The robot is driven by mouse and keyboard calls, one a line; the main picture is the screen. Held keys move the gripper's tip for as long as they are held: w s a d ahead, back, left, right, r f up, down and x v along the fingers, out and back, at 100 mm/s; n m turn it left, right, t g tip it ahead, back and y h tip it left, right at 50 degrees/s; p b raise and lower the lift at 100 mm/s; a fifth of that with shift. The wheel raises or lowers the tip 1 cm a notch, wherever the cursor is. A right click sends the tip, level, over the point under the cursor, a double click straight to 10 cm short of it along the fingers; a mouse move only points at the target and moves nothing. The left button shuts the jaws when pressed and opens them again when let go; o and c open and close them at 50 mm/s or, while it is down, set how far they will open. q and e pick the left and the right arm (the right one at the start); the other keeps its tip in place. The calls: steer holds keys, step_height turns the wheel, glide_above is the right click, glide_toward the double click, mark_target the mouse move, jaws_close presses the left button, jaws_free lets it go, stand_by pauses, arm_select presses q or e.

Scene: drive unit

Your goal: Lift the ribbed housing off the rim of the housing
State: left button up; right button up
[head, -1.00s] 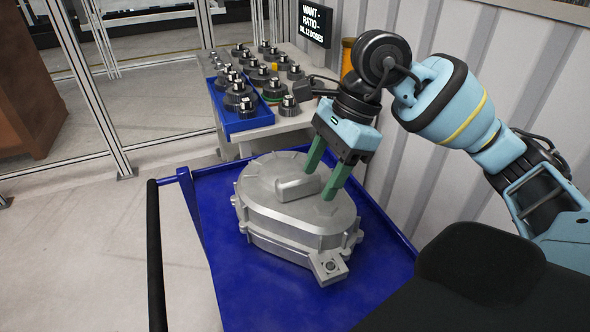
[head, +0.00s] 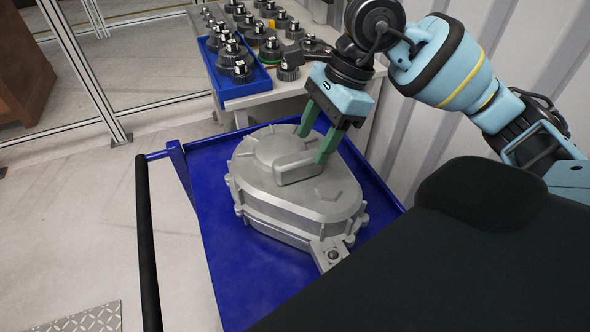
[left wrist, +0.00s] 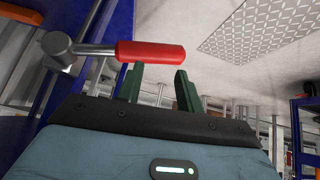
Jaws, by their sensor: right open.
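The grey ribbed housing (head: 262,182), a cover with a raised block (head: 297,169) on top, sits on the lower housing (head: 277,229) in the head view. Its rim looks level, with no clear gap. My right gripper (head: 312,147) is open above the cover, its green fingers spread near the far right part of the raised block. I cannot tell whether they touch it. In the left wrist view my left gripper (left wrist: 158,72) has its two green fingers apart with nothing visible between them. My left gripper is not in the head view.
The housing stands in a blue tray cart (head: 232,292) with a black push bar (head: 147,245) at left. Behind it, a table holds a blue bin (head: 240,88) with several dark gears. A red handle (left wrist: 151,52) is close to my left fingers. A corrugated wall borders the right.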

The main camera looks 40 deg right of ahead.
mark_target(301, 155)
steer(key=shift+a+p+x, duration=0.2)
steer(key=shift+x, duration=1.1)
steer(key=shift+a+p+x, duration=0.15)
steer(key=shift+a+x, duration=0.05)
steer(key=shift+x, duration=1.1)
steer(key=shift+r, duration=0.15)
steer(key=shift+c, duration=0.4)
jaws_close()
steer(key=shift+w+r, duration=0.2)
steer(key=shift+r, duration=0.05)
